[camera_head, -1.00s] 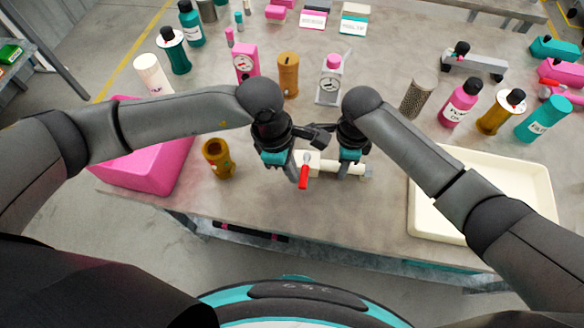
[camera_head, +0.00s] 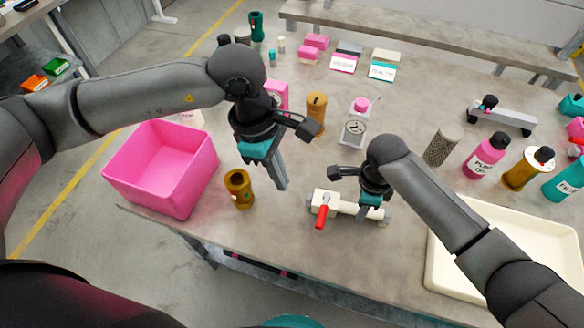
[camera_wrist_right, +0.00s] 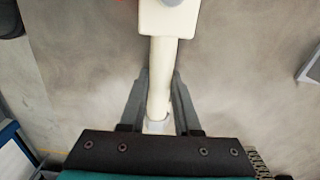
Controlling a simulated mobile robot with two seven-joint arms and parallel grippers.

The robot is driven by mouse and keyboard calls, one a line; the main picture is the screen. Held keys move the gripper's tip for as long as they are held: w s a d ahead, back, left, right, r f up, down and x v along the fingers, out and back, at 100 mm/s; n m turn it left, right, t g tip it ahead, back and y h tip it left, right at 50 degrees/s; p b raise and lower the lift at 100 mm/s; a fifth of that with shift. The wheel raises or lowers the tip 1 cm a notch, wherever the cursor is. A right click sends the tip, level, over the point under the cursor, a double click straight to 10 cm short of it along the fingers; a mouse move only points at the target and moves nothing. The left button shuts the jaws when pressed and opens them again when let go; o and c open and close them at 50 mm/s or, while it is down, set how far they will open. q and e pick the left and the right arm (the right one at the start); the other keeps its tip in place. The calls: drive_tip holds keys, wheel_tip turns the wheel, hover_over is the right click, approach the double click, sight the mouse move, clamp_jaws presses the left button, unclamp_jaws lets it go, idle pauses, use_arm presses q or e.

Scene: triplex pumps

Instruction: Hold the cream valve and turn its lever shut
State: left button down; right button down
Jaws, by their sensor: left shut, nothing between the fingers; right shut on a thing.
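The cream valve (camera_head: 347,207) lies on the table near the front edge, its pipe running left to right. Its red lever (camera_head: 321,217) points toward the table's front edge, crosswise to the pipe. My right gripper (camera_head: 364,212) is shut on the pipe to the right of the valve body. In the right wrist view, the fingers (camera_wrist_right: 159,95) lie on both sides of the cream pipe, with the valve body (camera_wrist_right: 168,18) beyond them; the lever is almost out of frame. My left gripper (camera_head: 281,186) is shut and empty, above the table to the left of the valve, apart from the lever.
A brown cup-like part (camera_head: 239,188) stands left of the valve, beside a pink bin (camera_head: 165,190). A cream tray (camera_head: 437,270) lies to the right. Pump parts and bottles, such as a pink bottle (camera_head: 484,157), stand farther back. Bare table lies between the brown part and the valve.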

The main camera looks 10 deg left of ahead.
drive_tip(key=c, duration=0.5)
unclamp_jaws()
drive_tip(key=shift+c, duration=0.2)
